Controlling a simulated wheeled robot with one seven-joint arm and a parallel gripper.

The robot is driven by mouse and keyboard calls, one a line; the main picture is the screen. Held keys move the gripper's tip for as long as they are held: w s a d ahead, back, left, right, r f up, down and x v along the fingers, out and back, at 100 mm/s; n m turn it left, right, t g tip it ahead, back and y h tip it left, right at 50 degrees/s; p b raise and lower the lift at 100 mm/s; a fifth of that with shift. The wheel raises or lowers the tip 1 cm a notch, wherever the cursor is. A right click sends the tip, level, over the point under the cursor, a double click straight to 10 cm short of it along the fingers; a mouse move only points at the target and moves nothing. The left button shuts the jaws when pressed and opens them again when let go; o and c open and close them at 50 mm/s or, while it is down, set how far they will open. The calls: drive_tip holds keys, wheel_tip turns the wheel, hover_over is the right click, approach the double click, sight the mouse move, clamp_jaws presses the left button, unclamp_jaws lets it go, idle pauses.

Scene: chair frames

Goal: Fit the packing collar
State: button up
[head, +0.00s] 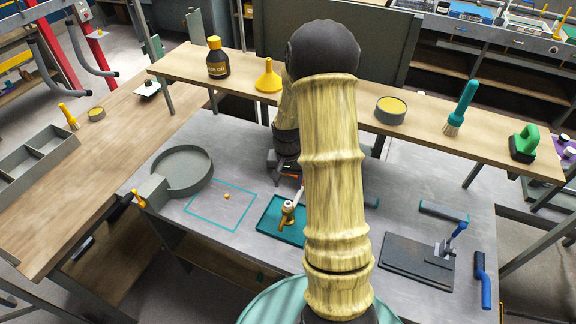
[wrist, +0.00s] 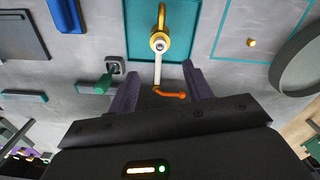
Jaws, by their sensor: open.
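A brass valve-like fitting (head: 287,217) lies on a teal mat (head: 268,222) in the middle of the bench. In the wrist view the fitting (wrist: 160,40) has a round grey-centred top, a white stem or lever and an orange end (wrist: 172,95). A small brass-coloured piece (head: 227,197) sits alone inside a teal outlined rectangle; it also shows in the wrist view (wrist: 251,42). I cannot tell which part is the packing collar. My gripper (wrist: 160,82) is open and empty, its dark fingers either side of the white stem in the picture, touching nothing visible.
A round grey tray (head: 182,172) stands left. A dark plate (head: 415,262) and blue-handled tools (head: 484,282) are right. A raised shelf behind holds a bottle (head: 217,58), funnel (head: 268,78), tin (head: 390,110) and brush (head: 461,108).

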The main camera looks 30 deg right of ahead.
wheel_tip(320, 180, up, 8)
drive_tip(key=b, duration=0.1)
drive_tip(key=shift+f, duration=0.25)
drive_tip(key=shift+a, duration=0.1)
idle(0.4)
drive_tip(key=s+a+r+n+t+b, duration=0.1)
drive_tip(key=s+a+r+n+t, duration=0.1)
drive_tip(key=s+a+n, duration=0.5)
drive_tip(key=s+a+r, duration=0.1)
drive_tip(key=s+a, duration=0.4)
drive_tip(key=a, duration=0.1)
drive_tip(key=shift+s+a+t, duration=0.25)
drive_tip(key=shift+t, duration=0.05)
